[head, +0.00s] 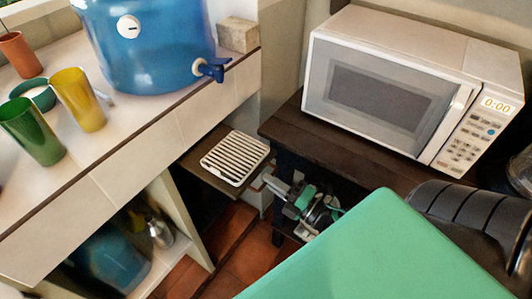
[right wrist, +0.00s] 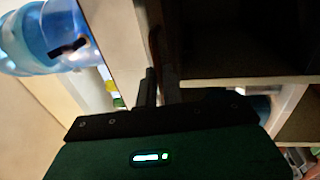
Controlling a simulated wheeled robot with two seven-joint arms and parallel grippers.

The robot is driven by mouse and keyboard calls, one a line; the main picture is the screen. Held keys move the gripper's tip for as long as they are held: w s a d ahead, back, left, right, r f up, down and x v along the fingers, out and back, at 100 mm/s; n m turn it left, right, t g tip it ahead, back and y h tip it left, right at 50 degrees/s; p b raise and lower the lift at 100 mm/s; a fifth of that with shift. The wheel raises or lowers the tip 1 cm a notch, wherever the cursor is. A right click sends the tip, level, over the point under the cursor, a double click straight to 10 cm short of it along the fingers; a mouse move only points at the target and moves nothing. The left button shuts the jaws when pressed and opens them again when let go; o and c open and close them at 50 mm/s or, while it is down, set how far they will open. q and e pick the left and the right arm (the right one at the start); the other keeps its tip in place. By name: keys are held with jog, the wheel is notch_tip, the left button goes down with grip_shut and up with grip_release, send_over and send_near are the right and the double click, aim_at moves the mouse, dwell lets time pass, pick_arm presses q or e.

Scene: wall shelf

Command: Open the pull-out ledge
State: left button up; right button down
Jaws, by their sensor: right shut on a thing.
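The pull-out ledge (head: 193,158) is a dark brown board between the tiled counter and the dark microwave stand. It sticks out level, with a white slatted tray (head: 236,158) lying on it. My right gripper (head: 268,180) is at the ledge's near right edge, low beside the stand, and is shut on it. The fingers also show in the right wrist view (right wrist: 155,88), closed around a thin dark edge; the exact contact is too dark to see. My left gripper is not in view.
A white microwave (head: 390,90) stands on the dark stand (head: 330,140) to the right. The tiled counter (head: 120,150) at left bears a blue water jug (head: 145,45), a yellow cup (head: 78,100) and a green cup (head: 32,130). Tiled floor (head: 245,255) shows below the ledge.

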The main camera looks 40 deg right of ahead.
jog(key=shift+s+f, duration=0.1)
jog(key=c, duration=2)
grip_release()
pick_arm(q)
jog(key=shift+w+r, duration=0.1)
pick_arm(e)
jog(key=o, duration=0.4)
jog(key=shift+s+d, duration=0.15)
jog(key=shift+o, duration=0.2)
